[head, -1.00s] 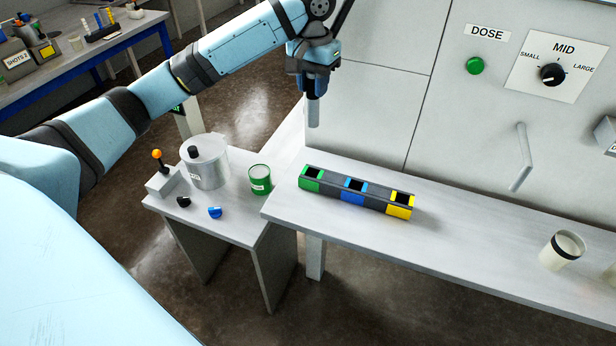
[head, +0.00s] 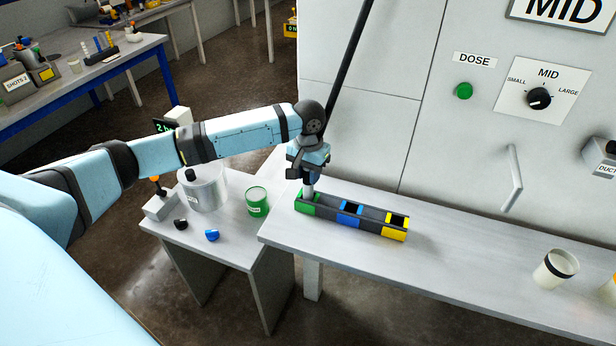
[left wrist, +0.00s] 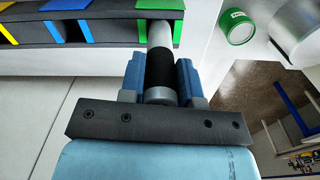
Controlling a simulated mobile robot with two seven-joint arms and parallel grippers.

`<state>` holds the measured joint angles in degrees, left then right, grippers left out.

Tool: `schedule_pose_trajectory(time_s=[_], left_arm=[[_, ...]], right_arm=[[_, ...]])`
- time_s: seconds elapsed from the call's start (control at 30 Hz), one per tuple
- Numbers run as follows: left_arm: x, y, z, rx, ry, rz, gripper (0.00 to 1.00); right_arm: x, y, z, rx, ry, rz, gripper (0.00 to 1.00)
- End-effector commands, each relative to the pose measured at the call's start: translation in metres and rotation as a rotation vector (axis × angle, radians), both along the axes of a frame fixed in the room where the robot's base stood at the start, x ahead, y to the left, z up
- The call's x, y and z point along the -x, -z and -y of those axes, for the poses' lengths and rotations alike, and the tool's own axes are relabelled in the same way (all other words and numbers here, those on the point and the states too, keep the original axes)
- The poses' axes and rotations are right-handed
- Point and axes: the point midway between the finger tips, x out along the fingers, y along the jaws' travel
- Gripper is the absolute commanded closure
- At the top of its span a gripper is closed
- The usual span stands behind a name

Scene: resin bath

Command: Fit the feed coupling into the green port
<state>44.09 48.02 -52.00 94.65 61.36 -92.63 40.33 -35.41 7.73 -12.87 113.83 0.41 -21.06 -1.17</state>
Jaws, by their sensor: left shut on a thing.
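My left gripper (head: 308,178) is shut on the feed coupling (head: 308,190), a grey cylinder at the end of a black hose, held upright. The coupling also shows between the fingers in the left wrist view (left wrist: 160,35), with a black band around it. Its lower end is at the green port (head: 307,206), the left one in the dark port block (head: 375,220). It covers the port's opening in the head view, so how deep it sits cannot be told. The blue port (head: 349,218) and yellow port (head: 396,226) are empty. My right gripper is not in view.
A green can (head: 257,203), a lidded metal pot (head: 205,190), and black and blue small parts stand on the lower side table. A black hose (head: 350,75) rises behind the gripper. A cream cup (head: 555,270) stands far right on the bench; the bench between is clear.

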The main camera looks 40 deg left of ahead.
Motion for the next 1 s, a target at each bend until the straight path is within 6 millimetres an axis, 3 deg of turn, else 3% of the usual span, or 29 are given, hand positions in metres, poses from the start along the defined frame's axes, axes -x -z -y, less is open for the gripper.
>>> schedule_pose_trajectory(time_s=[0.13,0.47,0.5,0.6,1.0], left_arm=[[0.000,0.018,0.000,0.000,0.000,-0.001,0.97],[0.000,0.020,0.000,0.000,0.000,-0.001,0.97],[0.000,0.022,0.000,0.000,0.000,-0.001,0.67],[0.000,0.022,0.000,0.000,0.000,0.000,0.44],[-0.001,0.012,0.000,0.001,0.000,0.003,0.44]], right_arm=[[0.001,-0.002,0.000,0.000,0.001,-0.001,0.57],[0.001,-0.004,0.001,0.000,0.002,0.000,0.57],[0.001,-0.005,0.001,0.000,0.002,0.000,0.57],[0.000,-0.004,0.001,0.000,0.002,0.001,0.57],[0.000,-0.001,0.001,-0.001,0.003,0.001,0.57]])
